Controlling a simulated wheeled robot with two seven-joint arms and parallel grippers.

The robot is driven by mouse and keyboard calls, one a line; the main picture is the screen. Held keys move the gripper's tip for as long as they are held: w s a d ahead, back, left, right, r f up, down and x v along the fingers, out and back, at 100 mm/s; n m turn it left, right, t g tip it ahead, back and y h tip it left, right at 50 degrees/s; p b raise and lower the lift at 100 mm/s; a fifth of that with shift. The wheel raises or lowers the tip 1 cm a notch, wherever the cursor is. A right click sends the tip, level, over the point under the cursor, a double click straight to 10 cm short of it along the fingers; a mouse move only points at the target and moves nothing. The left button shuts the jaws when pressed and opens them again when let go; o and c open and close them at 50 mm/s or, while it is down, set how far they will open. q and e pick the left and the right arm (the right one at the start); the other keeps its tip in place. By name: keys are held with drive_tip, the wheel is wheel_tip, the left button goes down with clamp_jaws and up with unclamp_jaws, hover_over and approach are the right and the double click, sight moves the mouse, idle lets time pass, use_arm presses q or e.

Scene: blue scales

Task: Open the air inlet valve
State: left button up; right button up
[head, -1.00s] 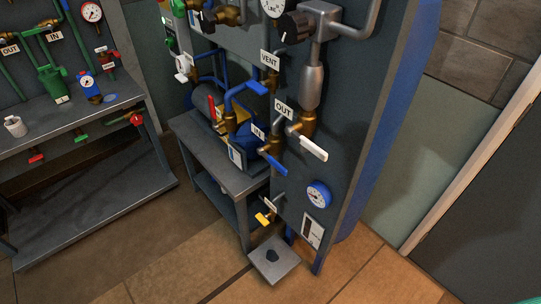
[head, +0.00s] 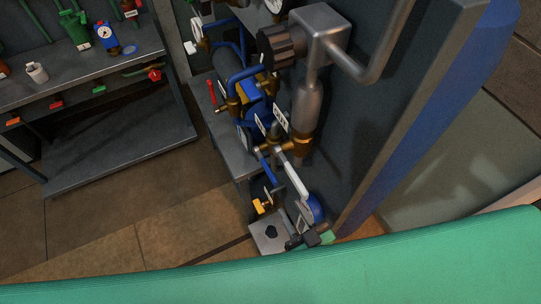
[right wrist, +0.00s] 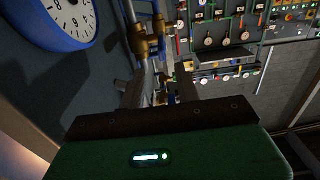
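Several lever valves sit on the dark panel in the head view. A blue lever (head: 269,169) and a white lever (head: 294,181) are side by side below the OUT label (head: 281,118). A yellow handle (head: 262,206) is lower down. None is legibly marked as the air inlet. My right gripper (head: 303,239) is low by the panel, near the blue-rimmed gauge (head: 316,208). In the right wrist view its fingers (right wrist: 158,88) are apart, with brass and pipe parts visible beyond and nothing clearly held. My left gripper is not seen.
The gauge is large at the upper left of the right wrist view (right wrist: 64,18). A small grey plate (head: 268,234) lies low beside the gripper. A red lever (head: 212,96) is farther back.

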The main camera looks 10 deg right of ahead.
drive_tip(key=p, duration=0.4)
approach(262, 160)
drive_tip(key=x, duration=0.4)
drive_tip(key=f+x, duration=0.1)
drive_tip(key=x, duration=0.2)
drive_tip(key=shift+d+f, duration=0.1)
drive_tip(key=shift+d, duration=0.05)
clamp_jaws()
